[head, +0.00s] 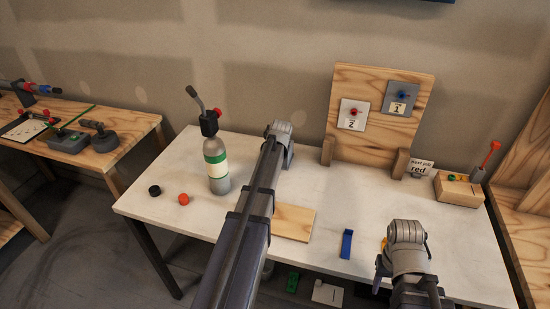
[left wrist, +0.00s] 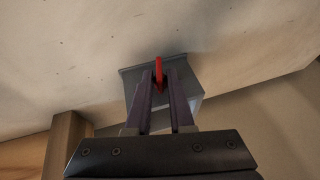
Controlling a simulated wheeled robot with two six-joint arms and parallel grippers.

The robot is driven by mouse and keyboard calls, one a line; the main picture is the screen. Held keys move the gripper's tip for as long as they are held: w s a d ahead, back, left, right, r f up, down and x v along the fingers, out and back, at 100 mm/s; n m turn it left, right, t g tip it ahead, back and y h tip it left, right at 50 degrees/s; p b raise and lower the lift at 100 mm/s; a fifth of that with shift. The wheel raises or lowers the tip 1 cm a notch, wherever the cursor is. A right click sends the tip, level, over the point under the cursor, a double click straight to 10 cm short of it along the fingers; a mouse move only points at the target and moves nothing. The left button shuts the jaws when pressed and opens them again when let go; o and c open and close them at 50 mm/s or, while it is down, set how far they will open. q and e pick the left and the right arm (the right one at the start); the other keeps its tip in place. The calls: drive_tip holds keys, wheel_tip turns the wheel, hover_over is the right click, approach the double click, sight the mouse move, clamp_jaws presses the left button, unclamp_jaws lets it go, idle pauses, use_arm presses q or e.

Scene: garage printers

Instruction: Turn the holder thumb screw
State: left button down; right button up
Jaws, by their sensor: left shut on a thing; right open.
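In the left wrist view a flat red piece (left wrist: 159,67), which looks like the thumb screw, stands up in front of a grey block (left wrist: 192,96), which looks like the holder. My left gripper (left wrist: 158,82) is shut on the red piece, one dark finger on each side. In the head view my left arm reaches over the table to its back, and its wrist (head: 283,135) hides the holder and screw. My right gripper (head: 405,235) is open, low over the right front of the table; its fingers are hard to make out.
On the white table (head: 320,220) are a gas torch (head: 216,160), a black cap (head: 154,190), a red cap (head: 183,199), a wooden board (head: 296,222) and a blue bracket (head: 347,243). A wooden panel (head: 377,77) with two numbered plates stands at the back right.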

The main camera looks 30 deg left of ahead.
use_arm(q)
drive_tip(key=shift+a+h, duration=0.1)
drive_tip(key=shift+h, duration=0.5)
drive_tip(key=c, duration=0.8)
unclamp_jaws()
drive_tip(key=shift+r, duration=0.1)
drive_tip(key=p+v, duration=0.7)
drive_tip(key=shift+s+r, duration=0.25)
drive_tip(key=shift+r, duration=0.05)
